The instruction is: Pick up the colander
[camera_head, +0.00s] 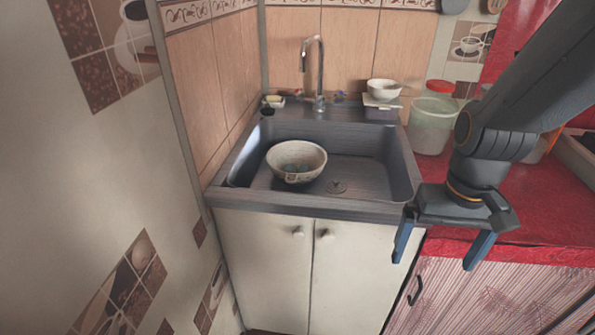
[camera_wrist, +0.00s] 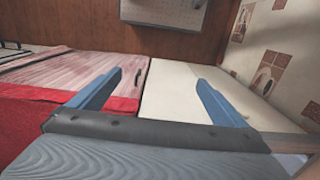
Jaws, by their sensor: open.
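A round, pale, speckled bowl-shaped vessel (camera_head: 297,158) sits in the sink, left of the drain. It is likely the colander, but I cannot make out holes for certain. Greenish-grey patches show inside it. My gripper (camera_head: 436,258) is open and empty, with its two blue fingers pointing down, in front of the sink's right corner and the red counter. It is to the right of the vessel and well apart from it. In the wrist view my gripper (camera_wrist: 155,85) has nothing between its fingers, and the vessel is not in sight.
The metal sink (camera_head: 385,190) has raised walls and a tall faucet (camera_head: 316,75) behind. A small white bowl (camera_head: 384,90) stands on a box at the back right. A tiled wall closes off the left.

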